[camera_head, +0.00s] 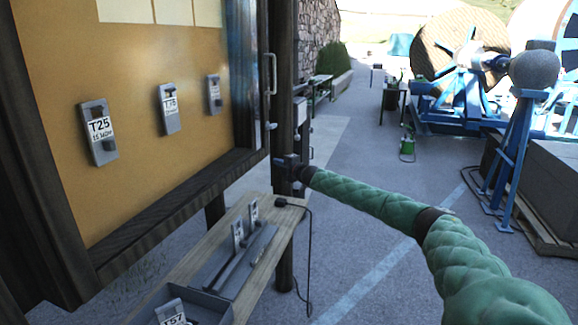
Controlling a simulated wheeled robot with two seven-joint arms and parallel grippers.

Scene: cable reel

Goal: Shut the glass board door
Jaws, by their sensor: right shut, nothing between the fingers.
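The board (130,160) has a yellow-orange panel in a dark wood frame and fills the left of the head view. Several grey tag holders hang on it, one marked T25 (99,131). A dark upright with a bluish glassy sheen (243,70) and a metal handle (271,74) stands at its right side, seemingly the glass door's edge. I cannot tell how far open the door is. My right gripper (284,167), on a green-sleeved arm, is shut and empty, just right of the lower frame corner and below the handle. Whether it touches anything is unclear. My left gripper is out of view.
A wooden shelf (288,216) below the board carries grey trays with tags, one marked T57 (172,314), and a dark cable hangs from its end. A dark post (284,255) stands behind.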

